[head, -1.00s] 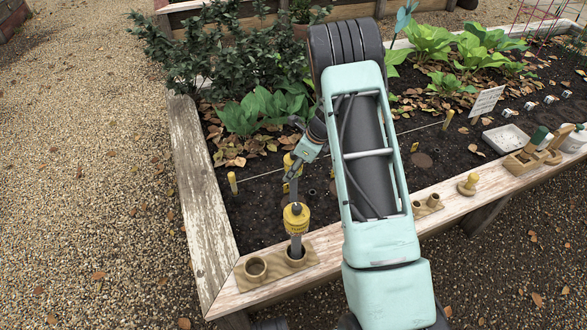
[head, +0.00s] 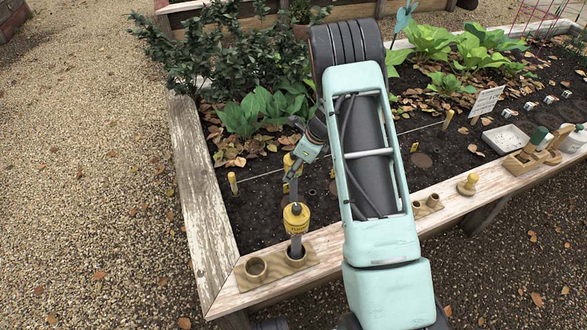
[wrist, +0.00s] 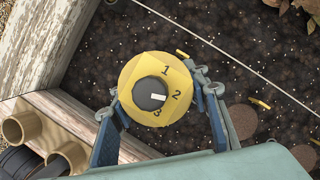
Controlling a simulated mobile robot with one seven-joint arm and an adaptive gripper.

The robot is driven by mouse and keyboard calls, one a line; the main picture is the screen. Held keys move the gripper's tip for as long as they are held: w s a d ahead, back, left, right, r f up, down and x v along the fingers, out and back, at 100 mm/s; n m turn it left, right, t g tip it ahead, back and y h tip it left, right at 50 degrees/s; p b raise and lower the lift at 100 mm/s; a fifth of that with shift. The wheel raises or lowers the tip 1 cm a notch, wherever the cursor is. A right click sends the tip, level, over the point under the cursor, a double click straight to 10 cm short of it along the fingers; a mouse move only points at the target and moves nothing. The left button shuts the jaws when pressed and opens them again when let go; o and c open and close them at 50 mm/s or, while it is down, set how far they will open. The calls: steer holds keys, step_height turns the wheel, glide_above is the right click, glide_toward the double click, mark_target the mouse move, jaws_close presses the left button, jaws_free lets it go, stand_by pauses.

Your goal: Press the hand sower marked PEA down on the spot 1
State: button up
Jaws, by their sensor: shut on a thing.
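My gripper (head: 294,168) is shut on a yellow hand sower (head: 288,160) over the dark soil. In the wrist view the fingers (wrist: 160,105) lie on either side of the sower's round yellow top (wrist: 133,72). That top carries a dark dial with a pale pointer and the numbers 1, 2 and 3. I cannot read PEA or pick out spot 1.
The wooden holder has an open cup (head: 257,268) near the bed corner. A string line crosses the soil between yellow stakes (head: 233,183). Dark round patches (wrist: 243,120) show in the soil. A white tray (head: 506,139) and wooden caddy (head: 522,162) are at the right.

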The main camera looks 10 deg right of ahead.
steer(key=shift+s, duration=0.1)
steer(key=shift+r+p, duration=2.95)
steer(key=shift+r, duration=0.5)
